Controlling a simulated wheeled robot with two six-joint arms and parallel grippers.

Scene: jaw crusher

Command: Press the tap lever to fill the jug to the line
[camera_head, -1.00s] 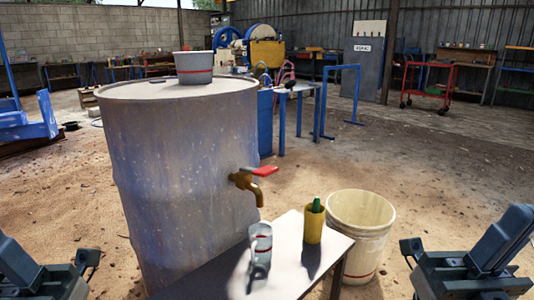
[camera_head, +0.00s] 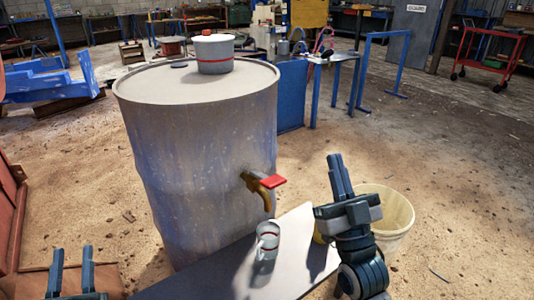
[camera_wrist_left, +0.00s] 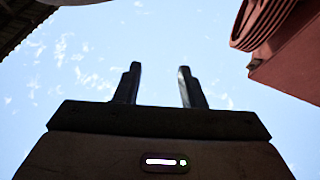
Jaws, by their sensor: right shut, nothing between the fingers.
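The tap (camera_head: 258,188) is brass with a red lever (camera_head: 266,182) and sticks out of the right side of a large grey drum (camera_head: 200,150). The jug (camera_head: 267,238), a small grey vessel with a red line, stands on the table (camera_head: 290,225) below the tap spout. My right gripper (camera_head: 338,165) is shut and empty, pointing up, to the right of the lever and apart from it. My left gripper (camera_head: 73,255) is open and empty at the lower left, far from the jug. In the left wrist view its two fingers (camera_wrist_left: 158,85) stand apart against the sky.
A pale bucket (camera_head: 392,215) stands behind my right arm. A white pot with a red band (camera_head: 214,55) sits on the drum. A rusty red structure (camera_head: 10,210) is at the left edge. Sandy floor is open at right.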

